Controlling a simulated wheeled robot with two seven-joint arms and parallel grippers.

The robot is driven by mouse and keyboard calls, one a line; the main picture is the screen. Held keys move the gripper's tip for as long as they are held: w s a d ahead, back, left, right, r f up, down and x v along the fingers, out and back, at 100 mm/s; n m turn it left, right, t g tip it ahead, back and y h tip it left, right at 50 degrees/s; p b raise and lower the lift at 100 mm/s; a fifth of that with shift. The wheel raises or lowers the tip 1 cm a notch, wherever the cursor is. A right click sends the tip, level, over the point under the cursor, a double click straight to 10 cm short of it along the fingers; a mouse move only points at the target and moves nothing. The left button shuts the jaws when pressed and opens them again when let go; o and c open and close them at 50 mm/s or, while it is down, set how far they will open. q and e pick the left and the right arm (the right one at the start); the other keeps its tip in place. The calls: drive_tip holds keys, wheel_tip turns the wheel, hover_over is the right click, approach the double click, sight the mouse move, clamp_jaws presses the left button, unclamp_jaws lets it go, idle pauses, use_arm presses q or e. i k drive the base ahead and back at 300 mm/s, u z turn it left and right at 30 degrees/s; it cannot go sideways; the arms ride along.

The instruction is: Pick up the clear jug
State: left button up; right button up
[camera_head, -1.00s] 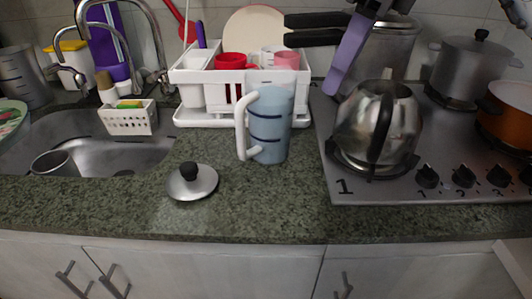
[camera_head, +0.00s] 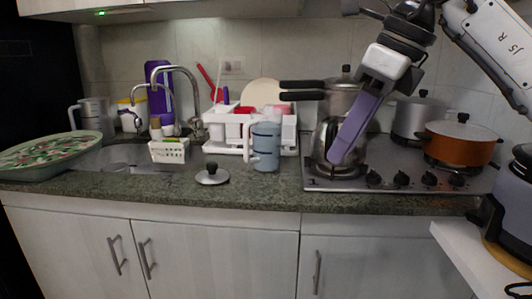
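A see-through bluish jug (camera_head: 266,147) with dark bands and a white handle on its left side stands upright on the counter, in front of the dish rack. A second jug (camera_head: 97,118), greyish and see-through, stands at the far left behind the sink. My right gripper (camera_head: 340,157) comes down from the upper right, its purple finger in front of the kettle. It is to the right of the bluish jug and apart from it. It is seen side-on, so its opening does not show. My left gripper is not in view.
A steel kettle (camera_head: 327,140) and pots stand on the stove (camera_head: 400,180). A lid (camera_head: 212,175) lies on the counter left of the bluish jug. The white dish rack (camera_head: 222,130) is behind it. A patterned tray (camera_head: 45,155) is at the far left.

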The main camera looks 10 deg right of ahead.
sight(266, 124)
drive_tip(key=u, duration=1.95)
drive_tip(key=i, duration=1.15)
drive_tip(key=z, duration=2.45)
drive_tip(key=i, duration=0.5)
drive_tip(key=z, duration=0.05)
